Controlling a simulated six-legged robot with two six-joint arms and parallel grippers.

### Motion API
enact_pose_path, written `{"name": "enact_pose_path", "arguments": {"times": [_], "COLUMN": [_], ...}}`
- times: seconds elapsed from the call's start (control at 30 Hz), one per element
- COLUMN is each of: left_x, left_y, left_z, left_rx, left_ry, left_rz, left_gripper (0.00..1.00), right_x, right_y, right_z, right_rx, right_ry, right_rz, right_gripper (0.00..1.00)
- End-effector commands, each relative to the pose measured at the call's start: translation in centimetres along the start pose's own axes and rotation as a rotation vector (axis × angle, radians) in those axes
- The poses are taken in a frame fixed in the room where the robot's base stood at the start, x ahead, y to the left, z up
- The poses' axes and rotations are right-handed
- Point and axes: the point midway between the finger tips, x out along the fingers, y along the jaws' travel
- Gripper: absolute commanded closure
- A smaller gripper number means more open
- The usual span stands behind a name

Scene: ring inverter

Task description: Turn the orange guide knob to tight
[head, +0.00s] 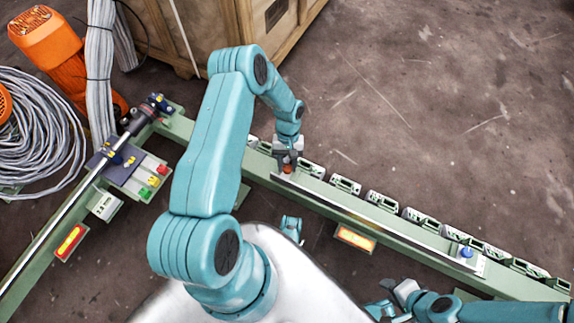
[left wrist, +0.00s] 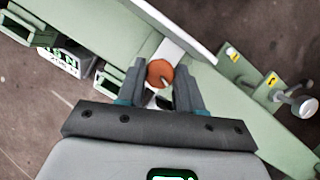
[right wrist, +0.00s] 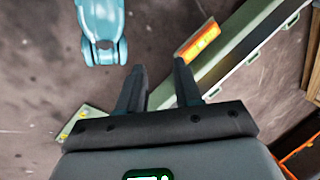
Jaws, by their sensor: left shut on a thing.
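The orange guide knob (left wrist: 160,73) is a small round knob with a pale mark on its face, mounted at the end of a light guide rail. My left gripper (left wrist: 162,88) is shut on it, one finger on each side. In the head view the knob (head: 287,169) shows just below the left gripper (head: 287,160), on the green conveyor rail. My right gripper (head: 398,296) is low at the right in the head view. In the right wrist view its fingers (right wrist: 160,85) are apart with nothing between them.
The green rail (head: 340,205) carries several small pale units and a blue knob (head: 466,252) further right. An orange-lit panel (head: 355,238) hangs on its near side. A wooden crate (head: 205,30), coiled cable (head: 38,135) and an orange machine (head: 48,40) stand behind and left. The floor at upper right is clear.

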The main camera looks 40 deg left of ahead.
Motion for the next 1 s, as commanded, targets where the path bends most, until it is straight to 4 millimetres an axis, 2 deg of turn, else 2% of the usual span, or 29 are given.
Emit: {"name": "enact_pose_path", "arguments": {"times": [0.4, 1.0], "left_x": [0.0, 0.0], "left_y": [0.3, 0.6], "left_z": [-0.1, 0.1], "left_rx": [0.367, 0.857], "left_ry": [0.004, 0.005], "left_rz": [-0.152, -0.355], "left_gripper": [0.95, 0.95], "right_x": [1.4, 2.5], "right_y": [0.7, 1.1], "right_z": [-0.5, -1.4], "right_rx": [0.007, 0.0], "right_ry": [0.013, 0.044], "right_rz": [0.001, 0.0], "right_gripper": [0.66, 0.66]}}
